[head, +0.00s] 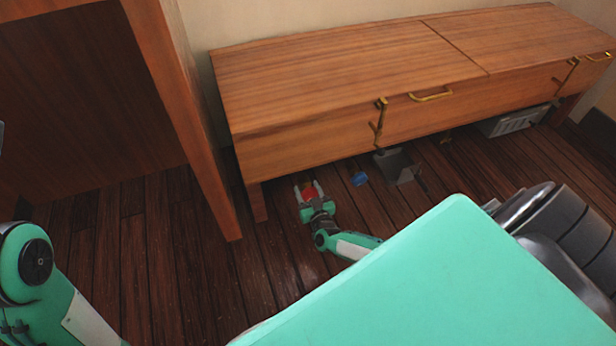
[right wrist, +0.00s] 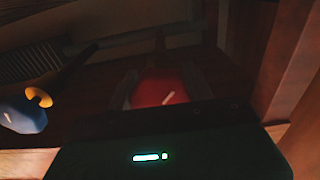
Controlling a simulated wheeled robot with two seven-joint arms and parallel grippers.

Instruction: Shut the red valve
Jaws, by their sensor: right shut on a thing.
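The red valve (head: 308,190) is low under the front edge of the wooden bench, near its left leg. In the right wrist view its round red handle (right wrist: 160,88) fills the space between the fingers, with a pale mark on its face. My right gripper (head: 309,188) is shut on the red valve, one finger on each side. The pipe behind the valve is dark and hard to make out. Of my left arm, only green and white links show at the lower left of the head view; its gripper is not in view.
A blue valve (head: 359,179) is right of the red one; it shows with a yellow part in the wrist view (right wrist: 22,115). The wooden bench (head: 330,75) overhangs closely. A grey metal piece (head: 397,166) and a grey vented box (head: 515,121) are farther right. Floor in front is clear.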

